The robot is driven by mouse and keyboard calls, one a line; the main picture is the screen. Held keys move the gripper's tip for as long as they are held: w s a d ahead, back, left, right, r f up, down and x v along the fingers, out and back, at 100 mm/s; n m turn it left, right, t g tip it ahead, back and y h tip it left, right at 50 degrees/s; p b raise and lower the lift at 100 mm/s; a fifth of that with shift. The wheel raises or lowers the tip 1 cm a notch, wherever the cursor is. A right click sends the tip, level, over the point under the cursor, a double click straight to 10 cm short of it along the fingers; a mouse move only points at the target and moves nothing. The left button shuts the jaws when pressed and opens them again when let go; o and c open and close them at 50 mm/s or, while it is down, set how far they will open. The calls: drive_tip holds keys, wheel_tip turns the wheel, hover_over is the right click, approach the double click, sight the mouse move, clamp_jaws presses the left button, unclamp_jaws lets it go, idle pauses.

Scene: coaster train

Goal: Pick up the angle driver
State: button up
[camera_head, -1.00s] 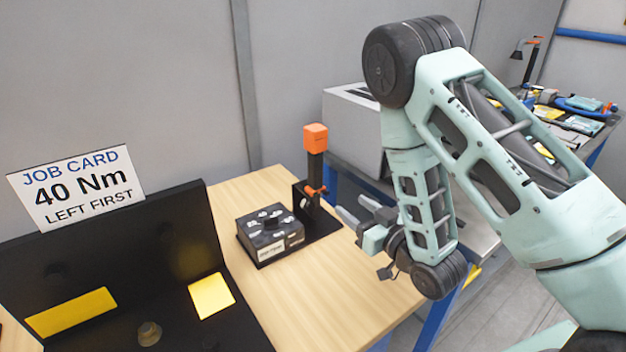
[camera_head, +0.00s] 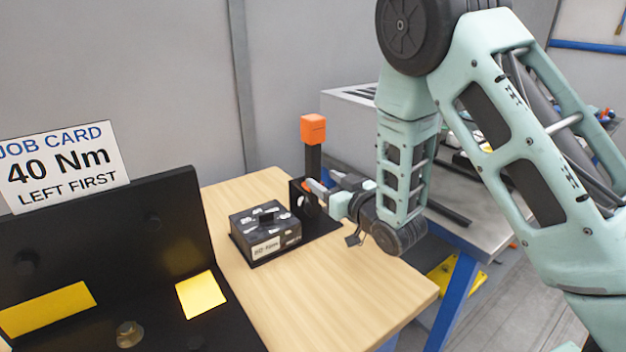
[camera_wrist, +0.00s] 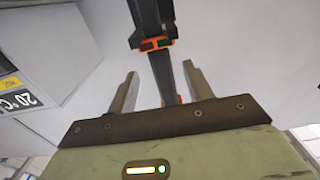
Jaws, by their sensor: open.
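The angle driver (camera_head: 313,130) stands upright in a black holder (camera_head: 322,228) on the wooden table, with an orange block on top and a black body below. My gripper (camera_head: 325,182) is beside its lower part, pointing left across the holder, and partly hides it. In the wrist view the driver's black and orange shaft (camera_wrist: 152,28) runs down between the two spread fingers of my gripper (camera_wrist: 160,82). The fingers are open, with a visible gap on each side of the shaft. The driver's lower end is hidden behind my gripper.
A dark box with a dial (camera_head: 265,232) sits close to the left of the holder. A black fixture with yellow patches (camera_head: 202,294) and a job card (camera_head: 62,166) stand at the left. A grey cabinet (camera_head: 345,130) stands behind. The front of the wooden table (camera_head: 330,290) is clear.

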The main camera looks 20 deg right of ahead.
sight(309, 171)
drive_tip(key=x, duration=0.2)
drive_tip(key=p+x, duration=0.1)
drive_tip(key=x, duration=0.1)
drive_tip(key=p+x, duration=0.1)
drive_tip(key=x, duration=0.2)
drive_tip(key=shift+a+f, duration=0.1)
drive_tip(key=shift+f, duration=0.2)
drive_tip(key=shift+c, duration=0.3)
clamp_jaws()
idle(0.8)
drive_tip(key=shift+w+r, duration=0.1)
drive_tip(key=shift+r, duration=0.1)
